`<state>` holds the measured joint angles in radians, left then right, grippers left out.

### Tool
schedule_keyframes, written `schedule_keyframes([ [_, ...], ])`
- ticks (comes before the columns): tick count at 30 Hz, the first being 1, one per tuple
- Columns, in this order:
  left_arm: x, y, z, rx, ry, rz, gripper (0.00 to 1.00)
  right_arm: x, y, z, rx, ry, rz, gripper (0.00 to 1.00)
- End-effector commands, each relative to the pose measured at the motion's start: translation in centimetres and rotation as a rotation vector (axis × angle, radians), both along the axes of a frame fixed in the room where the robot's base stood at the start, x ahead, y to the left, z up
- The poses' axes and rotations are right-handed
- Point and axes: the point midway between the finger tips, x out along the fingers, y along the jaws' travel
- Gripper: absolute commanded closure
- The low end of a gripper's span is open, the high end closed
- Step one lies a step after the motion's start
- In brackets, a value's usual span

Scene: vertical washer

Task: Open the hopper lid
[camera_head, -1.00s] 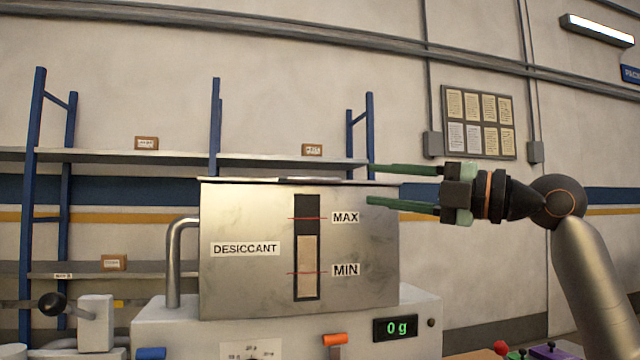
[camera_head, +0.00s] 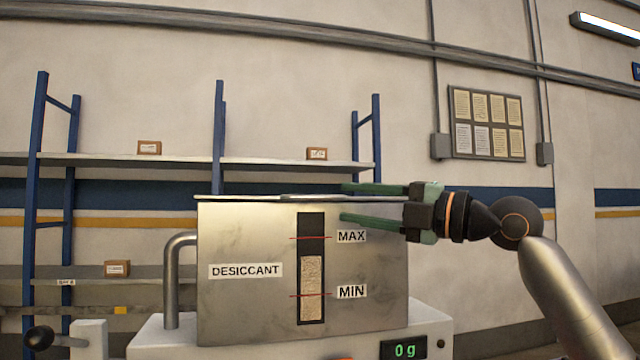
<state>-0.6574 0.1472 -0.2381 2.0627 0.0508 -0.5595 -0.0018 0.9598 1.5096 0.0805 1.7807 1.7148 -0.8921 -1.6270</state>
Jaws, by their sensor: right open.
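The metal hopper (camera_head: 245,305) marked DESICCANT stands in the middle, with a dark level window between MAX and MIN marks. Its thin flat lid (camera_head: 245,198) lies closed along the top edge. My right gripper (camera_head: 342,202) comes in from the right at the height of the lid. Its two green fingers are apart, one a little above the lid's edge and one below it, overlapping the hopper's upper right part in the picture. I cannot tell whether the fingers touch the lid. My left gripper is not in view.
The hopper sits on a pale machine body (camera_head: 160,342) with a 0 g display (camera_head: 404,350). A bent metal pipe (camera_head: 172,285) stands at the hopper's left. Blue shelving (camera_head: 180,162) with small boxes is behind. The space above the lid is clear.

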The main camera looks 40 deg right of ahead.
Motion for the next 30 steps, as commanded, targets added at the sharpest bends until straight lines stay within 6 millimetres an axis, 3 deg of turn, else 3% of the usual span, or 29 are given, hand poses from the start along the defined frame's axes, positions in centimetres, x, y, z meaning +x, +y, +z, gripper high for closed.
schedule_keyframes([
  [1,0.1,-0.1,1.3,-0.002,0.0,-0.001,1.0,0.9,0.3,0.8,0.0,0.002,0.002,0.55],
  [3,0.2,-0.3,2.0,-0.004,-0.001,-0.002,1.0,2.0,0.7,1.0,0.0,0.001,0.003,0.55],
  [12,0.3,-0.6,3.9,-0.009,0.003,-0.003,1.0,5.5,1.7,1.2,0.002,-0.001,0.002,0.55],
  [26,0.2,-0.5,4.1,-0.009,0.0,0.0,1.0,6.5,2.0,0.9,0.001,-0.002,0.0,0.55],
  [30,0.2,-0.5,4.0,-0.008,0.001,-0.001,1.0,6.5,2.0,0.9,0.001,-0.002,0.0,0.7],
])
